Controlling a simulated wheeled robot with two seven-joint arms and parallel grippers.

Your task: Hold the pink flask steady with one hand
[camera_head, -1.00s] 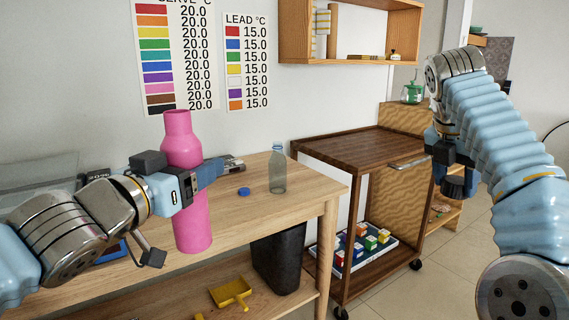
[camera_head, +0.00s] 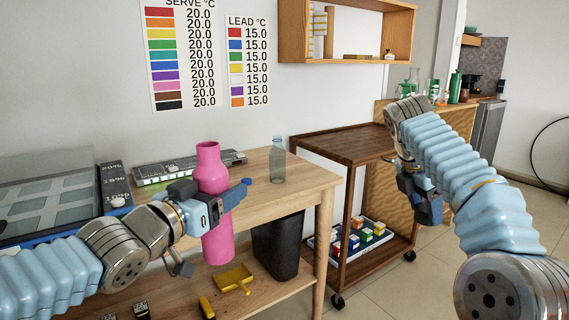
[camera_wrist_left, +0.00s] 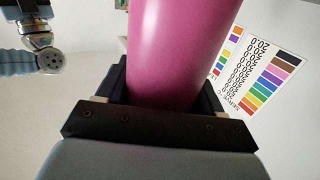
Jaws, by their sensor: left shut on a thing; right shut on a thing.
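The pink flask (camera_head: 218,245) is in the head view, roughly upright, in front of the table's front edge and clear of the tabletop. My left gripper (camera_head: 222,203) is shut around its body, below the shoulder. In the left wrist view the flask (camera_wrist_left: 180,45) fills the space between the dark fingers (camera_wrist_left: 165,95); its ends are out of view. My right gripper (camera_head: 426,207) is apart from the flask, at the right in front of the dark cart. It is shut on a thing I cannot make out.
A black bin (camera_head: 277,248) and yellow dustpan (camera_head: 234,279) are below. The dark wood cart (camera_head: 345,147) stands right of the table.

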